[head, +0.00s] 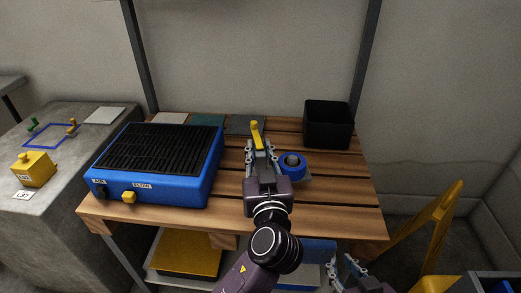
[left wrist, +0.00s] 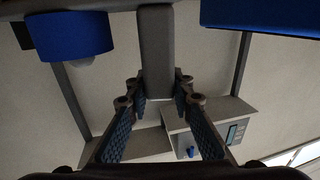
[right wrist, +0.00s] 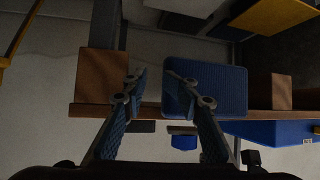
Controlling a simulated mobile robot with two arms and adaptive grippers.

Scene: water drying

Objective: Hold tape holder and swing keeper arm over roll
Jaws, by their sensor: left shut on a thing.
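The tape holder is mostly hidden in the head view. Its grey bar (left wrist: 157,55) shows between my left fingers in the left wrist view. My left gripper (head: 260,147) is shut on it above the slatted table. A yellow piece (head: 255,131), perhaps the keeper arm, sticks up just beyond the fingertips. The blue roll (head: 291,164) with a grey centre lies right of this gripper; a blue round shape (left wrist: 75,35), likely the same roll, shows in the left wrist view. My right gripper (head: 347,268) is low before the table's front edge, open and empty (right wrist: 157,77).
A blue dryer (head: 208,180) with a black grille stands at the left of the wooden table (head: 340,222). A black bin (head: 328,128) stands at the back right. Flat pads (head: 208,119) lie along the back. A yellow frame (head: 440,222) stands right of the table.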

